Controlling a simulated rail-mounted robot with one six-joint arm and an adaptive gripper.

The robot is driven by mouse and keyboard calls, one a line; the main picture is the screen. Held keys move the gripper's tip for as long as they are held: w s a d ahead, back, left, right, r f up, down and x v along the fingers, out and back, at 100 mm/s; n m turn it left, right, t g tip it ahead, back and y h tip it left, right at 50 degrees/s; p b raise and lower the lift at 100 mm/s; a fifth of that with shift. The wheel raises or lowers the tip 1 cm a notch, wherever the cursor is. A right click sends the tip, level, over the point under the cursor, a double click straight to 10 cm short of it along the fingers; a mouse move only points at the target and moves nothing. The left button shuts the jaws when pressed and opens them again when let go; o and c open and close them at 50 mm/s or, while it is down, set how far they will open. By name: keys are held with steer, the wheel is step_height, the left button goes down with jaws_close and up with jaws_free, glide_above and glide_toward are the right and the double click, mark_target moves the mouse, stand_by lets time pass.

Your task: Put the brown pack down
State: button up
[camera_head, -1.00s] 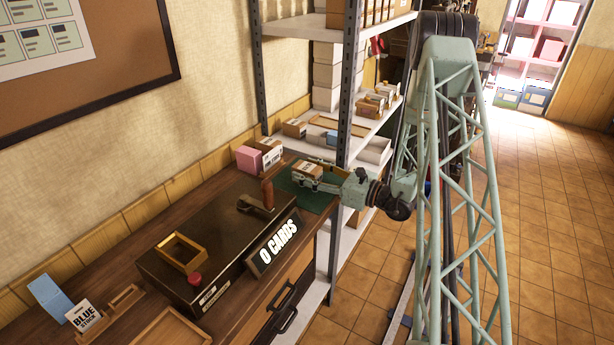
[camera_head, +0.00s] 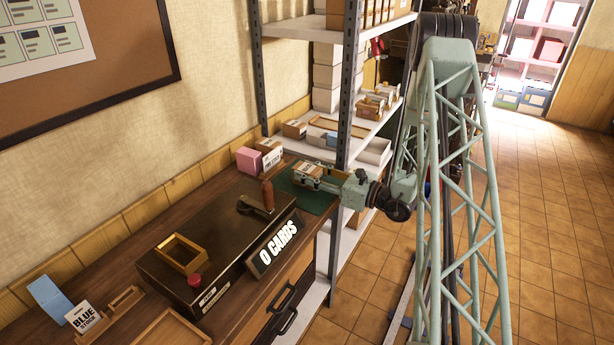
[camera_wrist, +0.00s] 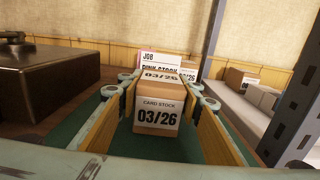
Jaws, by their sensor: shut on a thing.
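The brown pack (camera_head: 309,171), a small box with a white label reading "CARD STOCK 03/26", is between the fingers of my gripper (camera_head: 312,178). In the wrist view the pack (camera_wrist: 158,115) stands upright between the two wooden finger pads (camera_wrist: 157,112), and the fingers are shut on it. The green mat (camera_head: 318,201) lies under it on the bench end; it also shows in the wrist view (camera_wrist: 140,148). The pack is on the mat or just above it; I cannot tell which. Its underside is hidden.
A pink pack (camera_head: 248,160) and a white-labelled pack (camera_head: 271,154) stand behind the mat by the wall. The dark press (camera_head: 205,235) with its lever is left of the mat. A metal shelf post (camera_head: 345,110) rises close to the right, beside the shelves.

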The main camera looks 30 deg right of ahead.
mark_target(306, 168)
steer(key=shift+r, duration=0.1)
steer(key=shift+r+p, duration=0.95)
steer(key=shift+r, duration=3.95)
steer(key=shift+a, duration=0.1)
